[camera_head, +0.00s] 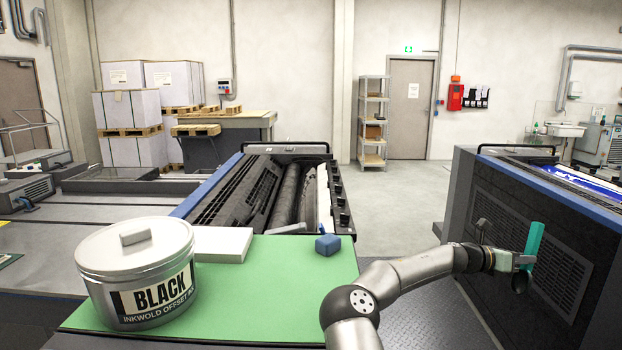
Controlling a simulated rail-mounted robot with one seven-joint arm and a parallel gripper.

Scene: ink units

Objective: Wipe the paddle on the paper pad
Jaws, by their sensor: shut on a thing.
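My gripper (522,262) is at the right, shut on the paddle (535,239). The paddle is upright, its teal part rising above the jaws. A dark, rounded part shows just below the jaws; I cannot tell whether it is the paddle's inky end. The white paper pad (222,244) lies on the green mat (290,270), behind and right of the ink tin. The paddle is well to the right of the pad and apart from it.
A large tin labelled BLACK (140,270), lid on, stands at the mat's left. A small blue object (327,244) sits near the mat's back right. An open press unit with rollers (270,195) lies behind the mat. Another press unit (530,215) stands beside the gripper.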

